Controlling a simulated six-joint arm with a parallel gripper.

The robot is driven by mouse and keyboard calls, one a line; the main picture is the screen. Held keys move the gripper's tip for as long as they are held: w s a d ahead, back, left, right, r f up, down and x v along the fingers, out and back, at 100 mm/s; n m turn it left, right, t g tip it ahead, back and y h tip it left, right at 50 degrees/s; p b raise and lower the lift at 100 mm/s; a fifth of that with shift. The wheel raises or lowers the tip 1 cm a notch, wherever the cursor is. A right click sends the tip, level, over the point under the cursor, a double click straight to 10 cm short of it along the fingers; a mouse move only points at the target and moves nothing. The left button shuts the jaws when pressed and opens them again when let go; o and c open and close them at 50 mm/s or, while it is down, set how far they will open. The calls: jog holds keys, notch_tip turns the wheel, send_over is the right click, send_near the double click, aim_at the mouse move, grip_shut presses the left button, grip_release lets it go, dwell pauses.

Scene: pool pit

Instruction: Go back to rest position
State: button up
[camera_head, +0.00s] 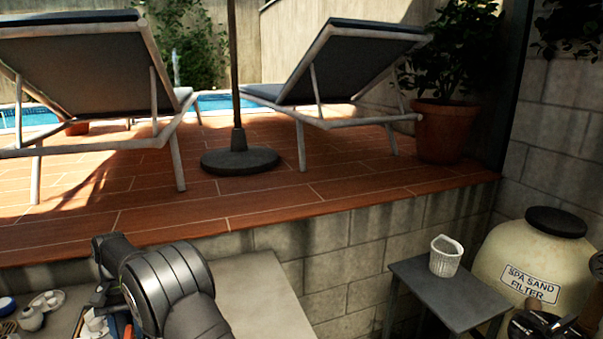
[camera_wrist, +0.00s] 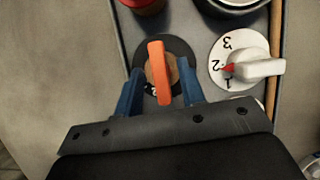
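My gripper (camera_wrist: 160,72) has two blue fingers. They stand apart on either side of an orange handle (camera_wrist: 157,72), with gaps visible on both sides. The handle sits over a dark round disc (camera_wrist: 181,51) with a tan centre. Whether the fingers touch the disc, I cannot tell. In the head view my arm is at the lower left over a bench, and it hides most of the gripper.
A white dial (camera_wrist: 243,42) numbered 1 to 3, with a red-tipped pointer, is right of the gripper. A red round item (camera_wrist: 143,4) and a dark-rimmed vessel (camera_wrist: 236,6) are beyond. A white basket (camera_head: 445,262) stands on a grey table beside a spa sand filter (camera_head: 525,262).

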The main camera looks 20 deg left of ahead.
jog(key=m+g+y, duration=0.1)
jog(key=m, duration=0.3)
jog(key=shift+w+d+r, duration=0.1)
jog(key=shift+r, duration=0.05)
jog(key=m+y, duration=0.1)
jog(key=m, duration=0.1)
jog(key=m+y, duration=0.1)
jog(key=m, duration=0.1)
jog(key=shift+d+m+g, duration=0.1)
jog(key=shift+m+g, duration=0.2)
jog(key=shift+m, duration=0.1)
jog(key=shift+c, duration=0.2)
